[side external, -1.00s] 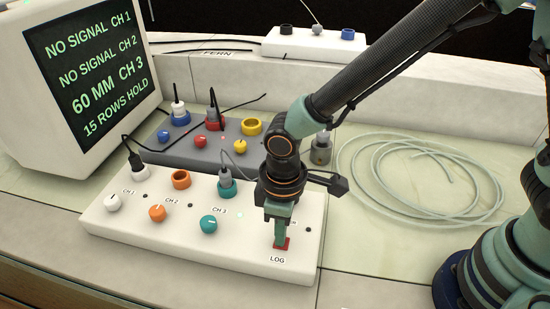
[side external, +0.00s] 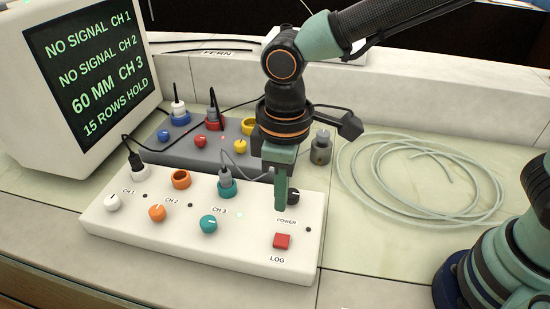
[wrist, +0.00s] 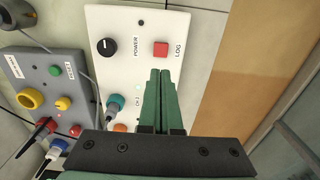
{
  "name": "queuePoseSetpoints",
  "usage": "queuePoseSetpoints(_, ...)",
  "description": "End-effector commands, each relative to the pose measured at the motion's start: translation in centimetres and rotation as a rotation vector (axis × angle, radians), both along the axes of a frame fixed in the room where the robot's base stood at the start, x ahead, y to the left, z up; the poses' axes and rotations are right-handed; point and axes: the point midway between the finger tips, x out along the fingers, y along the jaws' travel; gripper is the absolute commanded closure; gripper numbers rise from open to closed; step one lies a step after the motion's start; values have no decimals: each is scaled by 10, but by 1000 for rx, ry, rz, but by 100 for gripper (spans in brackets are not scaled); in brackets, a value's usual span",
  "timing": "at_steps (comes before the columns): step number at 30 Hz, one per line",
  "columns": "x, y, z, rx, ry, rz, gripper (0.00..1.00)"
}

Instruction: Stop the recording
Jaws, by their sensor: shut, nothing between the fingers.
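The white box (side external: 250,262) carries a red square LOG button (side external: 282,241) near its front right corner. The LOG button also shows in the wrist view (wrist: 160,49), uncovered. My gripper (side external: 280,207) is shut and empty, pointing down above the box, apart from the button. In the wrist view its green fingertips (wrist: 159,74) lie together just short of the button. The black POWER knob (side external: 293,196) is partly behind the fingers. The monitor (side external: 88,70) reads "NO SIGNAL CH 1", "NO SIGNAL CH 2", "60 MM CH 3" and "15 ROWS HOLD".
A grey box (side external: 185,158) with coloured sockets and knobs stands behind the white box. Cables run to both boxes. Coiled clear tubing (side external: 420,180) lies to the right, and a small grey metal cylinder (side external: 321,150) stands beside it. Another white box (side external: 310,42) is at the back.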

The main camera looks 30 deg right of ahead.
Motion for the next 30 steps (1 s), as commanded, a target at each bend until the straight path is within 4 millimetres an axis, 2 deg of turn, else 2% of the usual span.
queuePoseSetpoints(3,1,1,19,3,-3,0,100)
queuePoseSetpoints(9,0,0,33,1,-1,0,100)
queuePoseSetpoints(30,1,-2,36,4,-3,-6,100)
